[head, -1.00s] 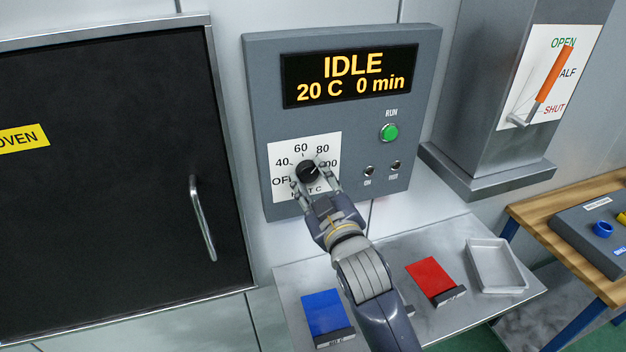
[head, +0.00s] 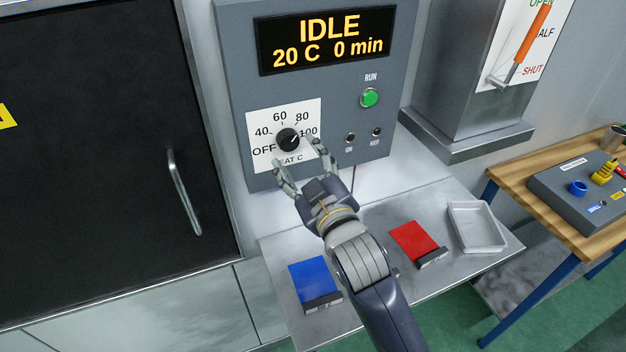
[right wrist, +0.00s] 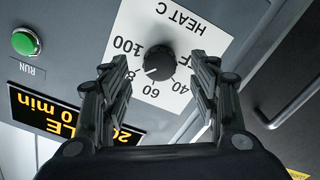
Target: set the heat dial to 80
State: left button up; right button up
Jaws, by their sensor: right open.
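The black heat dial (head: 288,139) sits on a white scale plate (head: 259,127) marked OFF, 40, 60, 80 and 100. Its white mark points to the upper right in the head view, on the 80 to 100 side; I cannot read the exact setting. My right gripper (head: 293,153) is open and empty, with its fingers apart just below and in front of the dial. In the right wrist view the dial (right wrist: 160,62) shows between and beyond the open fingers (right wrist: 163,68), and a finger partly covers the 80. My left gripper is out of view.
The display (head: 327,38) reads IDLE, 20 C, 0 min. A green RUN button (head: 369,97) and two small lamps are right of the dial. Below are a blue piece (head: 313,280), a red piece (head: 413,241) and a grey tray (head: 477,228). The oven door handle (head: 183,190) is left.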

jog(key=v, duration=0.8)
